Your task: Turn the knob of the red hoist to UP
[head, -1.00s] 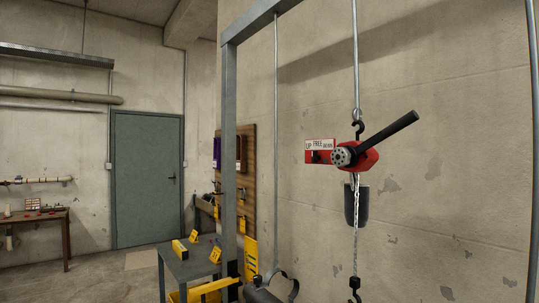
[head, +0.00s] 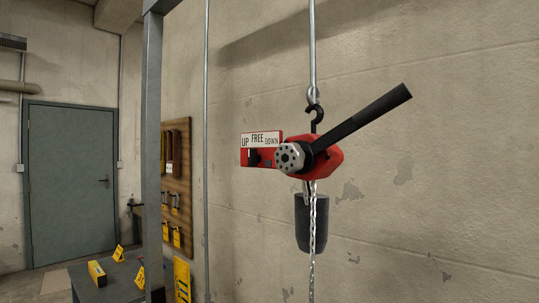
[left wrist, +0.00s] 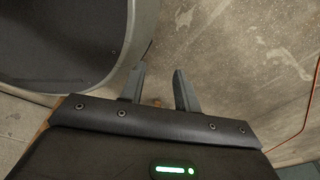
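The red hoist (head: 326,160) hangs from a hook on a steel rod in the head view, with a long black lever angled up to the right. A white label plate (head: 260,139) on its left reads UP, FREE and DOWN. A small dark knob (head: 253,158) shows below the label, nearest the UP end; its exact setting is too small to tell. A chain and a dark chain bag hang beneath. My left gripper (left wrist: 158,88) shows only in the left wrist view, open and empty, with its fingers apart. My right gripper is in no view.
A grey steel post (head: 152,150) stands left of the hoist, with a thin rod (head: 207,150) between them. A table (head: 118,280) with yellow items stands at the lower left. A tool board (head: 177,190) hangs behind. The wall right of the hoist is bare.

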